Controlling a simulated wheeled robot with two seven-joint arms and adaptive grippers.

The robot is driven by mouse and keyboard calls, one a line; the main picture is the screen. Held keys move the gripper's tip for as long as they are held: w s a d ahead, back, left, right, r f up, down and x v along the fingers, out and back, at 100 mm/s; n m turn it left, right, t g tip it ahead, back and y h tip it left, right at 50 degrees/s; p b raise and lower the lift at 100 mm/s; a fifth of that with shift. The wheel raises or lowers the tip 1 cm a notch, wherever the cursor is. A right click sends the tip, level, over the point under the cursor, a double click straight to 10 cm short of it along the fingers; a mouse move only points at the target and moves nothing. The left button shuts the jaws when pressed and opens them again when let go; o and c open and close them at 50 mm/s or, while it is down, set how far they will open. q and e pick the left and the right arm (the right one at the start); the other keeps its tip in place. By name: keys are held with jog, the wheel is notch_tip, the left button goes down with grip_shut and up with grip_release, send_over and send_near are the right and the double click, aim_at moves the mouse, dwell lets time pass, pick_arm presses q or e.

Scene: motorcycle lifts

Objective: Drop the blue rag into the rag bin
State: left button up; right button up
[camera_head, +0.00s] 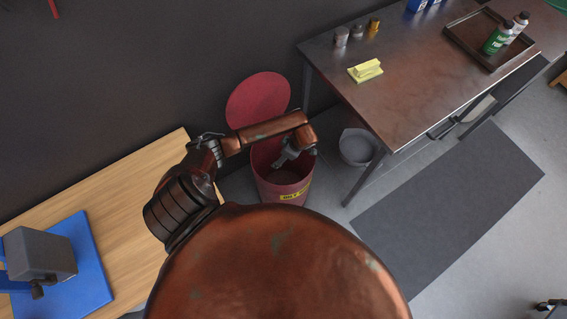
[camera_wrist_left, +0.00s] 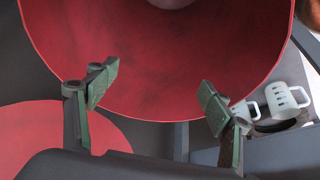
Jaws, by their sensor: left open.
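The rag bin (camera_head: 284,192) is a red drum with a yellow label, standing on the floor between the two benches. Its round red lid (camera_head: 258,98) is tipped open behind it. My left gripper (camera_head: 281,159) is at the bin's open mouth. In the left wrist view its two green fingers (camera_wrist_left: 160,94) are spread apart with nothing between them, and the red inside of the bin (camera_wrist_left: 180,60) shows past them. A small pale patch shows inside at the top edge. I cannot make out the blue rag in either view. My right gripper is not in view.
A grey bucket (camera_head: 358,147) stands right of the bin, by the leg of a metal bench (camera_head: 415,95). The bench holds a yellow cloth (camera_head: 366,70), small cans and a tray (camera_head: 462,37) of bottles. A wooden bench (camera_head: 120,200) with a vise (camera_head: 40,253) is at left.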

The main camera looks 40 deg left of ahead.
pick_arm(q)
jog(key=v, duration=1.2)
jog(key=shift+f, duration=0.1)
jog(key=x, duration=1.2)
jog(key=shift+r+p, duration=1.75)
jog(key=shift+r, duration=0.8)
jog(key=shift+f, duration=0.1)
